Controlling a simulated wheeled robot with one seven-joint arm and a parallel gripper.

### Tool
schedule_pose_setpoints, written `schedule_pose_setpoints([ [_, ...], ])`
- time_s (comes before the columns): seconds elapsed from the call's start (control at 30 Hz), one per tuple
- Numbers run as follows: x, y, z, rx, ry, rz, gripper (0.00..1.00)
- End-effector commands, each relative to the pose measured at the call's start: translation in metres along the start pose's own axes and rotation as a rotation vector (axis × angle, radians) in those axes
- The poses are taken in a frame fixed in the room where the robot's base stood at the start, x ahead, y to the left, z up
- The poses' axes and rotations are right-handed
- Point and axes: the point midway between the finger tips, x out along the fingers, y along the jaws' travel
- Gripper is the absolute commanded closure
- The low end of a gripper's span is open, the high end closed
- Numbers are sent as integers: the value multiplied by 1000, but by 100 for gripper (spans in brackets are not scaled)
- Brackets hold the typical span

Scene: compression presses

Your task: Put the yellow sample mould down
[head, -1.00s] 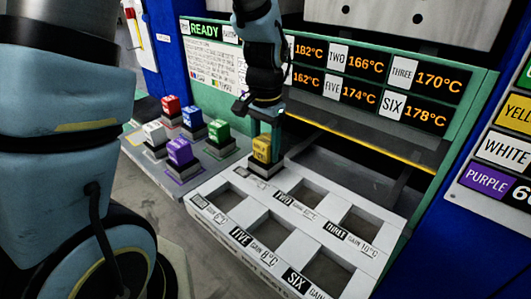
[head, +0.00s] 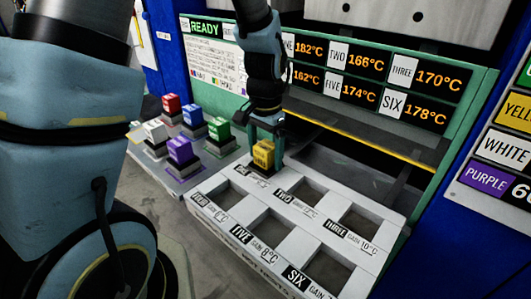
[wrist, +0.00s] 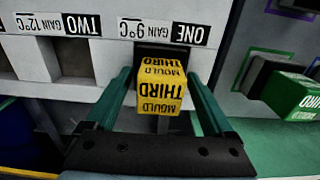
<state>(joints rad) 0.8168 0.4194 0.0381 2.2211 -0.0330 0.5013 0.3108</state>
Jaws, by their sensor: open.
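The yellow sample mould (head: 263,154), marked MOULD THIRD, stands upright at the slot labelled ONE of the white slotted tray (head: 250,221). In the wrist view the mould (wrist: 160,92) covers most of that slot's dark opening, and the ONE label lies beside it. My gripper (head: 265,134) is above and around the mould. In the wrist view my gripper's green fingers (wrist: 158,105) stand on either side of the mould, with a gap showing on each side. The mould's lower part is mostly hidden, so how deep it sits cannot be told.
Slots TWO, THREE, FOUR, FIVE and SIX look empty. Red (head: 172,103), blue (head: 193,115), white (head: 155,132), purple (head: 180,150) and green (head: 219,131) moulds stand on the rack at left. The press opening, with a yellow-edged ledge (head: 376,143), lies behind the tray.

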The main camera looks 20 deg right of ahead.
Motion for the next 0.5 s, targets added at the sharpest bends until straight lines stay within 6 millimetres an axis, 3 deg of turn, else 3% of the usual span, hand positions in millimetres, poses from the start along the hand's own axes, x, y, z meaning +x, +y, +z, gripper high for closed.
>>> schedule_pose_setpoints([
  [0.27, -10, 0, -1, 0, 2, 0, 13],
  [0.5, -56, -1, -2, 1, 7, -2, 13],
])
